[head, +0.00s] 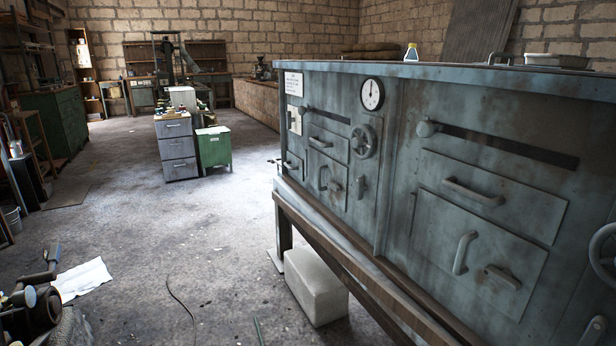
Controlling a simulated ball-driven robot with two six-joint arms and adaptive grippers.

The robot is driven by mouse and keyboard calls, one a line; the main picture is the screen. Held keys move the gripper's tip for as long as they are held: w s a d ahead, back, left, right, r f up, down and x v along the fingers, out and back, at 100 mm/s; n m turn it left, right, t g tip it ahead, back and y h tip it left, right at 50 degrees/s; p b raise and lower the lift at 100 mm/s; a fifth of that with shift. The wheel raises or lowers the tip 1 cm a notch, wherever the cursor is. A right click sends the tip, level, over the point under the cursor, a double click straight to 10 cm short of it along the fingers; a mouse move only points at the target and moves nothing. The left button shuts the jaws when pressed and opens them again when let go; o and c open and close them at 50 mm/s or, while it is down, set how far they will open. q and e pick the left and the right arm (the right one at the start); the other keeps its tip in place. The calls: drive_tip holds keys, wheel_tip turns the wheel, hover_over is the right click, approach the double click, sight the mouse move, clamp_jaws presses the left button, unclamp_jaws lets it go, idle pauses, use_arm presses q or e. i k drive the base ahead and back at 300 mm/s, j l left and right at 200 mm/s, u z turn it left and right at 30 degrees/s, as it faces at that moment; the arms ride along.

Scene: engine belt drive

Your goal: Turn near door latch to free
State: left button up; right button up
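A grey-blue metal cabinet (400,130) fills the right side of the head view. Its nearer, larger door panel (440,220) looks closed and carries an upright curved handle (464,253). Right of that handle is a short latch-like lever (502,277), tilted slightly down to the right. A farther, smaller panel has a similar curved handle (322,178) and a small lever (335,187). I cannot tell whether either lever is locked or free. Neither of my grippers can be made out in this view.
The cabinet has a drawer handle (474,192), a knob (427,129) at a slot, a round gauge (372,94) and a handwheel (364,141). Another wheel (604,252) is cut off at right. A pale block (315,286) lies below.

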sight(335, 187)
drive_tip(key=i+j+u, duration=0.1)
drive_tip(key=i+u, duration=0.25)
drive_tip(key=i, duration=0.5)
drive_tip(key=i+l+u, duration=0.1)
drive_tip(key=i+u, duration=0.25)
drive_tip(key=i, duration=0.5)
drive_tip(key=i+j+z, duration=0.15)
drive_tip(key=i+z, duration=0.2)
drive_tip(key=i+j+z, duration=0.65)
drive_tip(key=i+l, duration=0.05)
drive_tip(key=l, duration=0.05)
